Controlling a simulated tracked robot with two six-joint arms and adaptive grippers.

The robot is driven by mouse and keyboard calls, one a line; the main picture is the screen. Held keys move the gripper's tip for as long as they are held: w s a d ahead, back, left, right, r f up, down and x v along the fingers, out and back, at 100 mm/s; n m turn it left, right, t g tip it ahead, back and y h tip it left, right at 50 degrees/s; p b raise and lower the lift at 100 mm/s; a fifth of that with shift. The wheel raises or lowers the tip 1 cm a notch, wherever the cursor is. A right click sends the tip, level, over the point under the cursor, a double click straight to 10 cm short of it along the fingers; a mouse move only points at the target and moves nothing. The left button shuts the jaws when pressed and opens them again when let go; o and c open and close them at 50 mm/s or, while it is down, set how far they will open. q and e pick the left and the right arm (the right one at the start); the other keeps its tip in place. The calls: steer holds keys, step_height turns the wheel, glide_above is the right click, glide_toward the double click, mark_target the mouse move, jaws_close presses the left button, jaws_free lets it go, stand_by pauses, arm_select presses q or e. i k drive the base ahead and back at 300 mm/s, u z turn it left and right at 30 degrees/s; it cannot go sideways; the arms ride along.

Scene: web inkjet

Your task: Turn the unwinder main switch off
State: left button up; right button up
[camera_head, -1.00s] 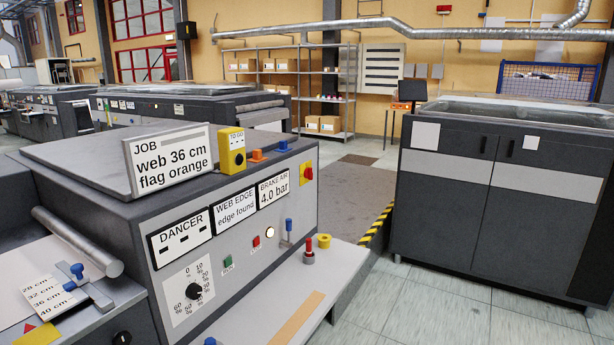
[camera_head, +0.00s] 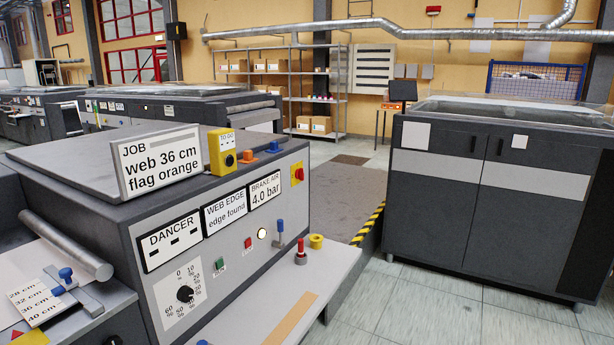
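The likely main switch is a red rotary knob on a yellow plate (camera_head: 297,174), at the upper right of the grey unwinder's front panel (camera_head: 240,262). It looks small, and I cannot read its position. Left of it on the panel are the brake air display (camera_head: 265,190), reading 4.0 bar, the web edge display (camera_head: 225,212), reading edge found, and the dancer display (camera_head: 174,242). Below are a black dial (camera_head: 185,293), a green button (camera_head: 219,264), a red button (camera_head: 248,243), a lit white lamp (camera_head: 262,234) and a blue-topped lever (camera_head: 280,231). Neither gripper is in view.
A job sign (camera_head: 160,163) and a yellow box (camera_head: 222,152) stand on the unwinder. A ledge (camera_head: 318,285) juts out below the panel, with a red-topped part (camera_head: 300,252) and a yellow ring (camera_head: 316,241). A dark cabinet (camera_head: 480,200) stands right. Tiled floor (camera_head: 420,310) between is clear.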

mark_target(299, 173)
steer(key=u, duration=0.25)
steer(key=i, duration=0.15)
steer(key=z, duration=2.55)
steer(key=i, duration=2.7)
steer(key=u, duration=2.35)
steer(key=i, duration=0.15)
steer(key=u, duration=1.65)
